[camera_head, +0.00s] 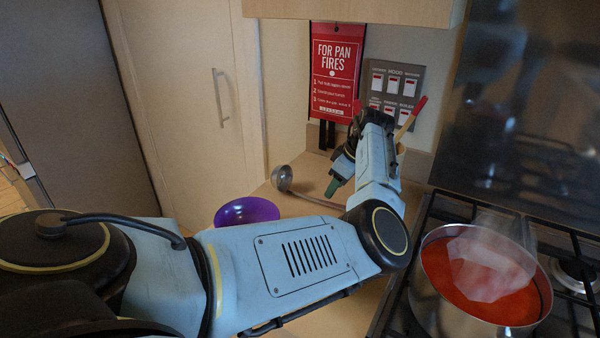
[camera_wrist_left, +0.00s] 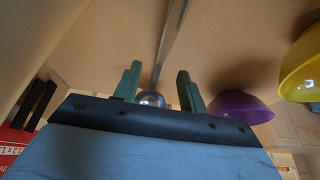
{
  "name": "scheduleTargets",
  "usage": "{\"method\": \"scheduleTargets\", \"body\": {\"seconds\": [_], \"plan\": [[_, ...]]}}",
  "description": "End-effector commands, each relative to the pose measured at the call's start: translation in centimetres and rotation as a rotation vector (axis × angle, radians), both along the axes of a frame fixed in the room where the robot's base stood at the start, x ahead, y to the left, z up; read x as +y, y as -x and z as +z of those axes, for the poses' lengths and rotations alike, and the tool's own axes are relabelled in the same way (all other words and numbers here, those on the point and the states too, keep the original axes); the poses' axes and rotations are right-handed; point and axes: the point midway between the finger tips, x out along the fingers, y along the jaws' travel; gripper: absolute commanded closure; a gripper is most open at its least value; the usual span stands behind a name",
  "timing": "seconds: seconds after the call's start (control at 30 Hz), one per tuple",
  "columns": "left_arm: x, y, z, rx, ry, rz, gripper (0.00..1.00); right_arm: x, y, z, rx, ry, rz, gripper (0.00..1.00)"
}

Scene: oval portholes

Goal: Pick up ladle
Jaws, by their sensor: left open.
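The metal ladle (camera_head: 282,178) lies on the counter, its round bowl to the left and its thin handle running right, under my left gripper. My left gripper (camera_head: 334,186) is open and empty, with green fingertips pointing down near the handle. In the left wrist view, the ladle's handle (camera_wrist_left: 172,38) runs up from between the two green fingers (camera_wrist_left: 158,82), and its bowl shows between them, partly hidden by the gripper body. I cannot tell the exact gap between fingers and handle. My right gripper is not in view.
A purple bowl (camera_head: 246,211) stands left of the gripper, partly behind my arm. A yellow bowl (camera_wrist_left: 302,68) shows in the left wrist view. A pot of red sauce (camera_head: 440,292) sits on the stove at right. A red sign (camera_head: 335,72) hangs on the wall behind.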

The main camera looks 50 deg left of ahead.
Motion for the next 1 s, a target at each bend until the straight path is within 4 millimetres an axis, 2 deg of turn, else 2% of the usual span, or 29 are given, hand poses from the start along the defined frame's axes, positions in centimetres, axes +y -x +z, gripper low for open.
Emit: {"method": "scheduleTargets", "body": {"seconds": [0.1, 0.2, 0.4, 0.63, 0.93, 1.0], "plan": [[0.2, 0.3, -1.4, 0.002, 0.002, 0.000, 0.58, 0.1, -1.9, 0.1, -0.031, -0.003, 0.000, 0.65], [0.4, 0.7, -3.0, 0.003, 0.002, 0.000, 0.58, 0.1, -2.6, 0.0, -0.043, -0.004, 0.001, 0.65], [1.3, 0.9, -4.8, 0.000, 0.000, 0.000, 0.58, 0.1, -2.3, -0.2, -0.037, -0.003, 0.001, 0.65], [1.3, 0.9, -4.9, -0.001, 0.000, 0.000, 0.58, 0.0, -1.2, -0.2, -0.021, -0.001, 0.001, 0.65], [1.3, 0.9, -4.9, -0.001, 0.000, -0.001, 0.96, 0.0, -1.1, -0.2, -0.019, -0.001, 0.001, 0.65], [1.3, 0.9, -4.9, -0.001, 0.000, -0.001, 1.00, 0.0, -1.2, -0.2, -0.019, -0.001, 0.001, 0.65]]}}
